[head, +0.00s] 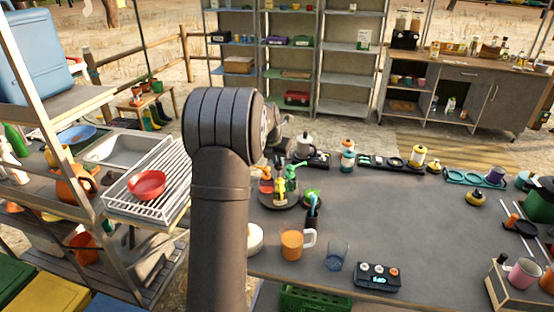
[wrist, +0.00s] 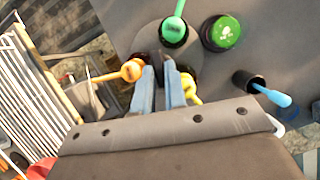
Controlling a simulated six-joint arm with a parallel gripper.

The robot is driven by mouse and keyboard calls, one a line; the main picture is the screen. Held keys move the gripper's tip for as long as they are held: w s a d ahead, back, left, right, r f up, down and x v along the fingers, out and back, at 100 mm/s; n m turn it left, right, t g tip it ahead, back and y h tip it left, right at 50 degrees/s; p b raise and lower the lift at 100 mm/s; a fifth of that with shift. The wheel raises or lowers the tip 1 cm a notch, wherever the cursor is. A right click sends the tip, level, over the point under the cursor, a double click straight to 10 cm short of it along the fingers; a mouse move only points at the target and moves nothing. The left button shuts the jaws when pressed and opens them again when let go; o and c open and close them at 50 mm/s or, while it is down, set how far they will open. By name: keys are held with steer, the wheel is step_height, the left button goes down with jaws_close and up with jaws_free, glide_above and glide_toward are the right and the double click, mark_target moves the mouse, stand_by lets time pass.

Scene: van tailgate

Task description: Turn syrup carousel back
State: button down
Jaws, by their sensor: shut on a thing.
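The syrup carousel (head: 268,204) is a dark round turntable on the counter, just right of my arm. It carries an orange bottle (head: 266,185), a green bottle (head: 291,178) and a yellow bottle (head: 280,190). In the wrist view its grey disc (wrist: 147,42) shows behind the green pump (wrist: 174,30), orange pump (wrist: 131,70) and yellow pump (wrist: 191,87). My gripper (wrist: 162,68) is at the carousel's middle, among the pumps, with its fingers shut on a part of it. The gripped part is mostly hidden.
The counter's middle right is clear. A wire rack (head: 150,205) is left.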

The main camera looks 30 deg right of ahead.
steer(key=shift+s+n, duration=0.1)
steer(key=shift+n, duration=0.4)
steer(key=c, duration=1.5)
jaws_free()
steer(key=shift+o, duration=0.2)
steer(key=v, duration=1.7)
steer(key=shift+s+d+r, duration=0.2)
steer(key=shift+r, duration=0.05)
